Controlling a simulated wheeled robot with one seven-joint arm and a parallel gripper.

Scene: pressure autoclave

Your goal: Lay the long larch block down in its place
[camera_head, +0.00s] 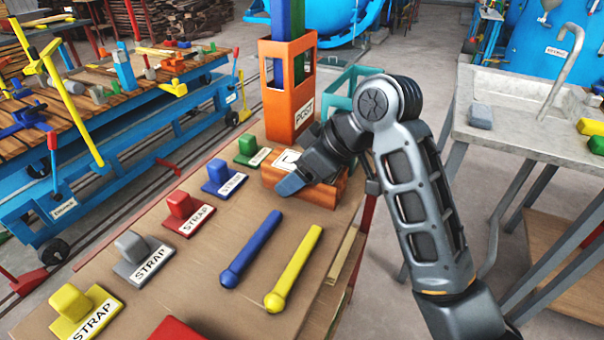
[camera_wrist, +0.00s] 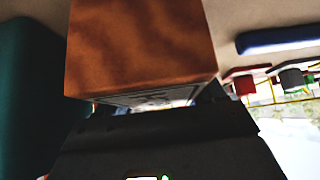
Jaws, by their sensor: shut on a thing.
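The long larch block (camera_head: 318,192) is a reddish-brown wooden block with a white label on top, at the far right part of the brown bench. My gripper (camera_head: 300,174) is shut on it from above. One blue-grey fingertip shows against its near side; the other finger is hidden. In the wrist view the block (camera_wrist: 140,45) fills the upper middle, in front of the dark gripper body (camera_wrist: 155,145). The block looks level and low over the bench. I cannot tell whether it touches the top. No marked place for the block is clearly visible.
An orange POST holder (camera_head: 287,95) with blue and green posts stands behind the block, and a teal open frame (camera_head: 345,82) beside it. Several STRAP pieces (camera_head: 184,208) line the bench's left. A blue rod (camera_head: 252,248) and a yellow rod (camera_head: 295,268) lie in front.

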